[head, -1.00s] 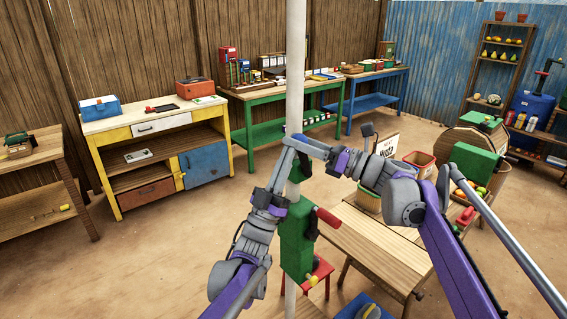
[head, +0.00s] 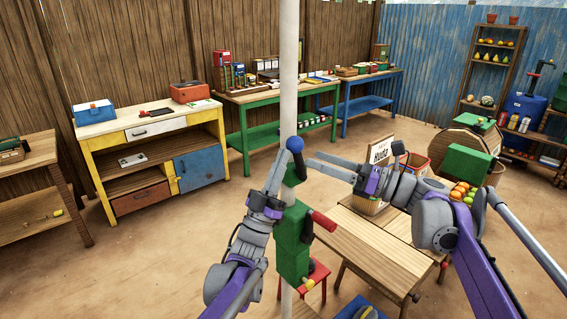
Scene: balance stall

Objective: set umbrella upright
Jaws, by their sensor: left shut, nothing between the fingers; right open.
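A pale pole (head: 289,70), seemingly the umbrella's, runs nearly vertical through the head view; no canopy shows. A green housing (head: 292,245) with a red handle (head: 324,221) sits on the pole. A blue ball-shaped knob (head: 295,144) tops a green part (head: 294,175) above the housing. My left gripper (head: 281,153) is shut and empty, its fingertips just left of the knob; I cannot tell whether they touch it. My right gripper (head: 309,162) is open and empty, its fingers pointing left at the pole, just right of and below the knob.
A wooden table (head: 365,255) stands right of the pole, with a red stool (head: 318,275) below the housing. A basket of fruit (head: 465,193) and a green box (head: 466,162) are at right. Workbenches (head: 150,128) line the back; the floor at left is clear.

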